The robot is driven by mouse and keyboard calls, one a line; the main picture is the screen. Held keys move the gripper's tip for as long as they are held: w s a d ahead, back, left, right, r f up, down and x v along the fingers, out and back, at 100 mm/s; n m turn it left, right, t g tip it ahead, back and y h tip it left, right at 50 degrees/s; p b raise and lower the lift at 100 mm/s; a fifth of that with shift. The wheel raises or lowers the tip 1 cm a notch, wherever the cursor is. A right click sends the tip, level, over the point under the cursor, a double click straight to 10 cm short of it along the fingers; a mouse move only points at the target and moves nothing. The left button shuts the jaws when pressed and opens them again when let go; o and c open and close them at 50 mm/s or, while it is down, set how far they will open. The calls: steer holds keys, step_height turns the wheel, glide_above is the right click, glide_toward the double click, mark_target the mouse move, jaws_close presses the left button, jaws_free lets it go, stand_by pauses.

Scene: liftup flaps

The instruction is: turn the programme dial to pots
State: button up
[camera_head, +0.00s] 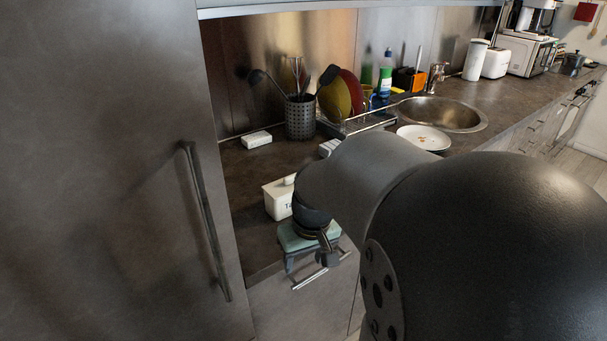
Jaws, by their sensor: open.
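My gripper (326,256) is at the end of my arm, low in the middle of the head view, at the counter's front edge. It is open, but it is small and partly covered by my wrist, and I see nothing between its fingers. A cabinet or appliance front (305,312) with a metal bar handle (316,273) lies just below the gripper. I cannot make out the programme dial or any pots marking. My arm covers the front to the right.
A white lidded box (277,203) stands beside my wrist on the dark counter (247,226). A tall grey door (100,170) with a long handle (204,222) fills the left. A plate (424,137) and sink (441,113) are behind.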

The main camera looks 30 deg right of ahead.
steer(key=s+d+f+t+y+b, duration=0.1)
steer(key=d+f+t+b, duration=0.1)
steer(key=d+f+b, duration=0.6)
steer(key=d+f+m+t+y+b, duration=0.1)
steer(key=d+f+t+b, duration=0.15)
steer(key=d+f, duration=0.7)
steer(key=s+d+f+t+y+b, duration=0.1)
steer(key=d+f+t+b, duration=0.15)
steer(key=d+b, duration=0.7)
steer(key=s+d+r+n+t+b, duration=0.1)
steer(key=s+d+r+t, duration=0.3)
steer(key=d, duration=0.3)
steer(key=s+d+r+n+t+b, duration=0.1)
steer(key=s+d+r+t, duration=0.3)
steer(key=d, duration=0.3)
steer(key=shift+t, duration=0.5)
steer(key=w+a+b, duration=0.1)
steer(key=w, duration=0.4)
steer(key=w+f+b, duration=0.1)
steer(key=w, duration=0.5)
steer(key=w+a+b, duration=0.1)
steer(key=w, duration=0.4)
steer(key=shift+w+a+f, duration=0.15)
steer(key=shift+w+a, duration=0.1)
steer(key=shift+a, duration=0.05)
steer(key=c, duration=1)
